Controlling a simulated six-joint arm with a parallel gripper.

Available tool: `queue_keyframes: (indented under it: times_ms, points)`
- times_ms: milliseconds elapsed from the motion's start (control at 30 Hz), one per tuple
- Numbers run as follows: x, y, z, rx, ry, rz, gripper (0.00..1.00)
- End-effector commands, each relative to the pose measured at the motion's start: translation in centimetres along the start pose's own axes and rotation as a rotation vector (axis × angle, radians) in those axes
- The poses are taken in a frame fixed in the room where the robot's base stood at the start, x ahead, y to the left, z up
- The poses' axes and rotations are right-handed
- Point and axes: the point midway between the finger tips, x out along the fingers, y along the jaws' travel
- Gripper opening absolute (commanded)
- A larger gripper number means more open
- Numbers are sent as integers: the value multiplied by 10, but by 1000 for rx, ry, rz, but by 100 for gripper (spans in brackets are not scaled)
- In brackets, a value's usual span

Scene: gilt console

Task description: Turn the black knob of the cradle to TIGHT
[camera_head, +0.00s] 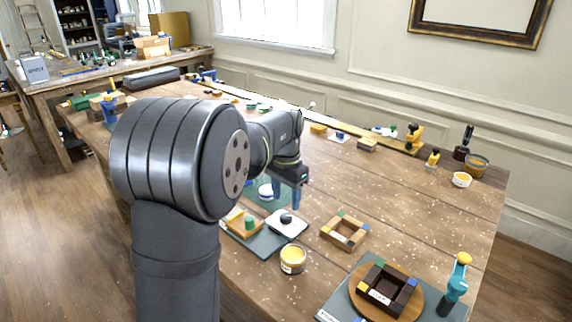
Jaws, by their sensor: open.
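A small black knob (286,218) stands on a white square-topped block (285,230), which I take to be the cradle. It rests on a dark grey mat (262,246) near the table's front edge. Any TIGHT marking is too small to read, so I cannot tell the knob's setting. My gripper (287,192) points down, open, and appears just behind and above the knob in the picture, apart from it. My arm hides part of the gripper and the table behind it.
Left of the knob is a wooden block with a green peg (249,222). A yellow-topped tin (293,259) stands in front. A wooden frame (344,231) lies right. A round board (407,302) with a dark frame is front right. Bare wood (400,205) lies between.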

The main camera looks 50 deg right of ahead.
Motion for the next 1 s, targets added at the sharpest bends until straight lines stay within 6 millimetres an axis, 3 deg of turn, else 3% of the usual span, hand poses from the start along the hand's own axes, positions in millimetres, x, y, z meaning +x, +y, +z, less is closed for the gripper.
queue_keyframes:
  times_ms: [300, 500, 1000]
  points:
    - [-78, 0, -1, 0, 4, -2, 52]
    - [-107, 0, 0, 0, 2, -1, 52]
    - [-117, 0, 0, 0, 1, 0, 52]
